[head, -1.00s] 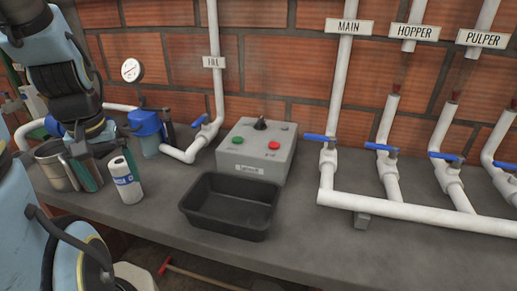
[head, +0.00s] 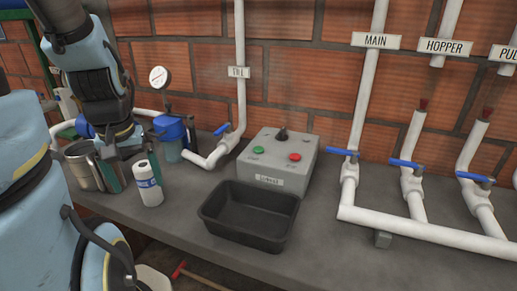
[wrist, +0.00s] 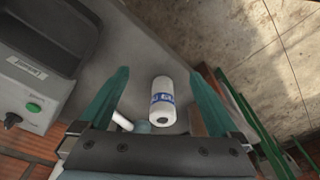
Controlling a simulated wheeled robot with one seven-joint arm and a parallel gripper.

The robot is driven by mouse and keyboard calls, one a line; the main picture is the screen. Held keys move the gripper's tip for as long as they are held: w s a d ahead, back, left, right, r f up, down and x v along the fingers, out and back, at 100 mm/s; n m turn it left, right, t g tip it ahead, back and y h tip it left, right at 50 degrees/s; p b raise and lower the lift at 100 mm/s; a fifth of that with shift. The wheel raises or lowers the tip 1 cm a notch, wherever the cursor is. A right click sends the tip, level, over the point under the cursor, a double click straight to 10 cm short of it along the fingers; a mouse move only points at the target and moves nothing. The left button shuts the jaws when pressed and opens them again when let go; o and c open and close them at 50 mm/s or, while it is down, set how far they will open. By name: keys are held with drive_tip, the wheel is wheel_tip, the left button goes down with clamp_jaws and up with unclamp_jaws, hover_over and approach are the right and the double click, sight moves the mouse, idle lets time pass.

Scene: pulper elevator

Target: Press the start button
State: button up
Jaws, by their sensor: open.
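The grey control box (head: 275,182) stands on the bench against the brick wall. The green button (head: 258,150) is on the left of its top, with a red button (head: 295,157) to the right and a black knob (head: 282,134) behind them. The green button also shows at the left of the wrist view (wrist: 33,107). My gripper (head: 112,172) is at the left of the bench, pointing down, well left of the box. Its teal fingers are spread apart in the wrist view (wrist: 162,75), with nothing held between them.
A white bottle with a blue label (head: 148,184) stands beside my gripper and shows beyond the fingers in the wrist view (wrist: 163,100). A metal cup (head: 82,170) is to the left. A black tray (head: 250,232) sits before the box. White pipes with blue valve handles (head: 343,152) run right.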

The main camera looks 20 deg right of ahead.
clamp_jaws()
idle(0.6)
idle(0.9)
